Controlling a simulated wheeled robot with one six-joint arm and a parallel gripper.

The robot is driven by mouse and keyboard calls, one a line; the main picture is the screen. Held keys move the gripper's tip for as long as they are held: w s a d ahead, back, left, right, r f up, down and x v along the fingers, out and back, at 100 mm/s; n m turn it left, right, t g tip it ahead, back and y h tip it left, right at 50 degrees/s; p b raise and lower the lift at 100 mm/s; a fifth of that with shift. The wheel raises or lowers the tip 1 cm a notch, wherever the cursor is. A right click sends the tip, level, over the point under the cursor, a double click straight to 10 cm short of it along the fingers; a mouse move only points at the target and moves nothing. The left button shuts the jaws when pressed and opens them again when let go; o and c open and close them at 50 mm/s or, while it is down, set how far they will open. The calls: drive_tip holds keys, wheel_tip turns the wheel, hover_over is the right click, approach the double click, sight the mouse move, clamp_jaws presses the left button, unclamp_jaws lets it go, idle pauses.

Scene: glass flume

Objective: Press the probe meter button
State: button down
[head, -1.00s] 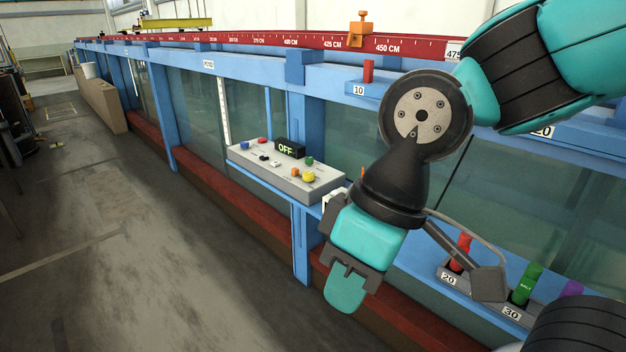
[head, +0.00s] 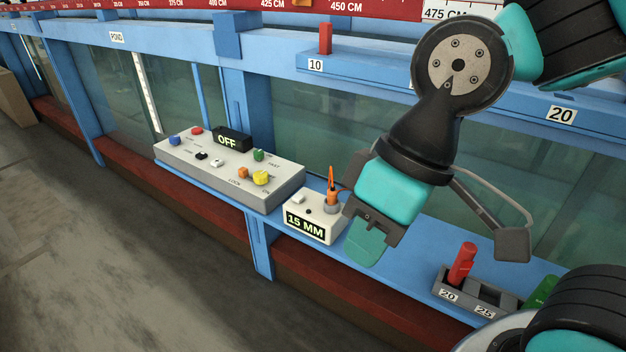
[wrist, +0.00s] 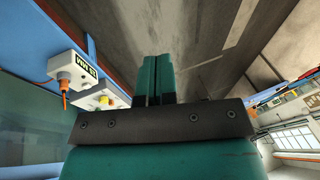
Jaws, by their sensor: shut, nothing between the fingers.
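The probe meter (head: 318,228) is a small white box on the blue ledge, with a lit display reading 15 MM on its front. A pale raised button (head: 298,199) and a small dark spot sit on its top. An orange probe (head: 331,188) stands in a grey holder at its right end. My gripper (head: 364,246) is shut and empty, pointing down just right of the meter in the head view; contact cannot be told. In the wrist view the shut teal fingers (wrist: 158,75) point away, with the meter (wrist: 72,70) upside down to their left.
A grey control panel (head: 200,171) with coloured knobs and an OFF display (head: 232,139) stands left of the meter. A rack (head: 440,288) with a red block (head: 462,263) is at the right. Glass walls rise behind the ledge; the floor (head: 130,270) in front is clear.

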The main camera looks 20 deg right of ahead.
drive_tip(key=h+b, duration=0.2)
drive_tip(key=h, duration=0.2)
hover_over(299, 196)
wheel_tip(299, 196, down, 9)
wheel_tip(299, 196, down, 14)
drive_tip(key=p, duration=0.5)
drive_tip(key=shift+r, duration=0.15)
